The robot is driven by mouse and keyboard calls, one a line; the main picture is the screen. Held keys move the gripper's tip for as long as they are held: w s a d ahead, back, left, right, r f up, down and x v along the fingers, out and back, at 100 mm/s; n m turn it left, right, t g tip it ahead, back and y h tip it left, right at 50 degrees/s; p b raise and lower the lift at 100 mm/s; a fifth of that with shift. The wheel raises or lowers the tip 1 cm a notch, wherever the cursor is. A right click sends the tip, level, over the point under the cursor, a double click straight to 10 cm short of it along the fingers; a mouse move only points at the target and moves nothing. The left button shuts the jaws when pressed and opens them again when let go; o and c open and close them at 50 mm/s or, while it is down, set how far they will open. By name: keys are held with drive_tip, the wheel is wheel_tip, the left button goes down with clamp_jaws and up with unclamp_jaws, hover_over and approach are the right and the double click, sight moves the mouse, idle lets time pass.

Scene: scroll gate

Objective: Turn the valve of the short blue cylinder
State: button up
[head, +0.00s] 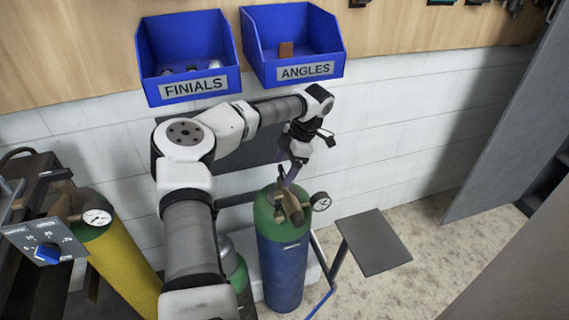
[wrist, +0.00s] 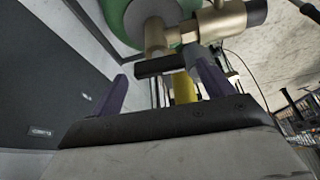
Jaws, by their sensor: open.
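The blue cylinder (head: 283,268) with a green top stands upright in the middle of the head view. Its brass valve (head: 291,205) carries a round gauge (head: 320,201) on the right. In the wrist view the brass valve (wrist: 215,20) fills the top, with a dark bar-shaped handle (wrist: 160,66) below it. My gripper (head: 291,176) is just above the valve in the head view. In the wrist view my gripper (wrist: 158,68) is open, with one purple finger on each side of the dark handle. I cannot tell whether either finger touches it.
A yellow cylinder (head: 128,262) with a gauge stands at the left. A smaller green-topped cylinder (head: 237,266) is partly hidden behind my arm. Blue bins marked FINIALS (head: 193,88) and ANGLES (head: 305,71) hang above. A grey plate (head: 373,242) stands right of the blue cylinder.

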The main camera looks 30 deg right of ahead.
drive_tip(key=shift+f, duration=0.3)
drive_tip(key=c, duration=1)
